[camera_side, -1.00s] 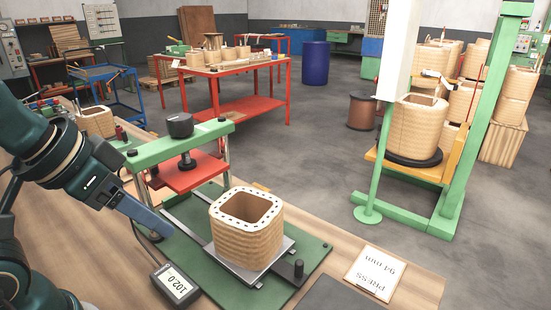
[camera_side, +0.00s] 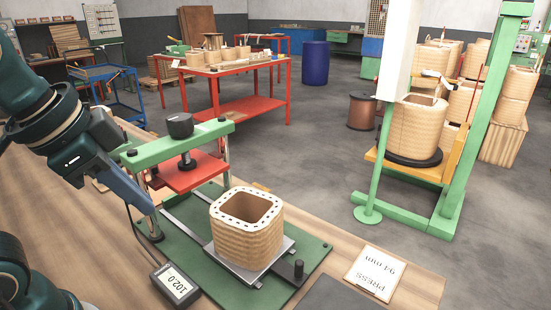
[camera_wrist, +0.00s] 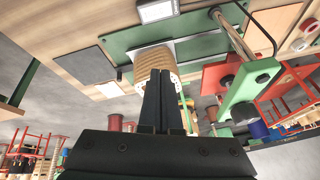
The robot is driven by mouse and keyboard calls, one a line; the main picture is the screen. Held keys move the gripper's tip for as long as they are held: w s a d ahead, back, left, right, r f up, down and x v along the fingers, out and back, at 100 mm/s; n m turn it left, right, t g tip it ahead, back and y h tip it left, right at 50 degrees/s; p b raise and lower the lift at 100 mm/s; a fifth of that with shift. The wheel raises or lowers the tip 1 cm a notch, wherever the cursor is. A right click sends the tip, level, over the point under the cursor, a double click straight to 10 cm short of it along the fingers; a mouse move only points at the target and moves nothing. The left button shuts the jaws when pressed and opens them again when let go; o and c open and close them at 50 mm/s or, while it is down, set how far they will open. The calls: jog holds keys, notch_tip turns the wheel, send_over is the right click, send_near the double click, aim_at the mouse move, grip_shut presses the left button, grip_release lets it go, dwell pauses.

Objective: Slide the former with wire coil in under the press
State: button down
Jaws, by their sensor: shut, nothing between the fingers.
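The former with wire coil (camera_side: 247,232) is a square, tan, wound block with a white, dotted top rim. It stands upright on a grey sliding plate (camera_side: 283,252) on the green base, in front of the press and outside it. The press has a green crossbeam (camera_side: 176,146), a black knob and a red pressing plate (camera_side: 188,172), which is raised. My gripper (camera_side: 149,210) is shut and empty, pointing down at the left of the press, apart from the former. In the wrist view my shut fingers (camera_wrist: 158,80) partly hide the former (camera_wrist: 150,62).
A display reading 102.0 (camera_side: 176,284) lies at the base's left. A card reading PRESS 94 mm (camera_side: 375,273) lies on the bench at right. The press posts flank the rails.

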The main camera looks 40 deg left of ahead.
jog(key=w+d+r+m+g, duration=0.1)
jog(key=w+d+r+m, duration=0.1)
jog(key=w+r+m, duration=0.35)
jog(key=m+g+y, duration=0.2)
jog(key=m+g, duration=0.1)
jog(key=m, duration=0.4)
send_over(281, 299)
jog(key=w+a, duration=0.1)
jog(key=a, duration=0.1)
jog(key=s+d+x, duration=0.1)
jog(key=x, duration=0.5)
jog(key=d+f+m+g, duration=0.1)
jog(key=d+f+m, duration=0.1)
jog(key=d+f, duration=0.5)
jog(key=x, duration=0.4)
jog(key=a+x, duration=0.1)
jog(key=x, duration=0.6)
jog(key=shift+s+a+f, duration=0.2)
jog(key=shift+s+a, duration=0.05)
jog(key=shift+a, duration=0.05)
jog(key=shift+a+r, duration=0.25)
jog(key=shift+a, duration=1.65)
